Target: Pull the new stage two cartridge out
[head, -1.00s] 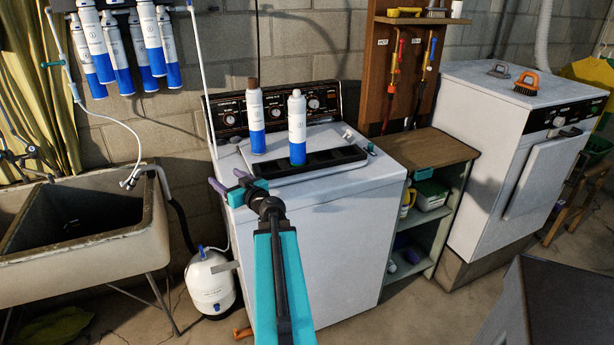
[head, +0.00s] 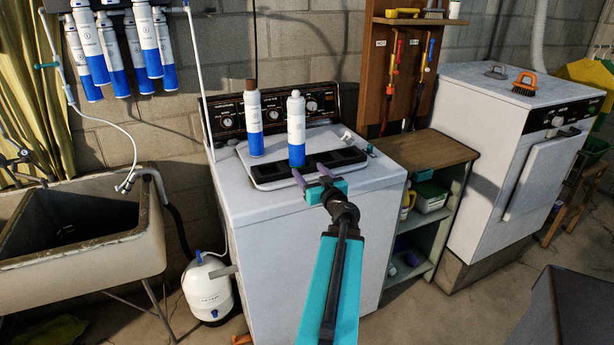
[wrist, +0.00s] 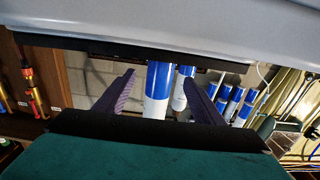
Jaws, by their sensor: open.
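Two white-and-blue cartridges stand upright at a black slotted tray (head: 335,159) on the white washer. The right one, with a pale cap (head: 297,130), is likely the new one; I cannot read its label. The left one (head: 253,122) has a brown cap. My gripper (head: 312,174) is open and empty, just in front of the pale-capped cartridge and low, near the tray's front edge. In the wrist view, which is upside down, a cartridge (wrist: 158,90) shows beyond and between my open purple fingers (wrist: 158,75), apart from them. Its base is hidden there.
Several installed cartridges (head: 120,45) hang on the wall at upper left. A utility sink (head: 80,235) stands left of the washer (head: 290,250). A wooden shelf unit (head: 432,150) and a white dryer (head: 520,150) stand to the right.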

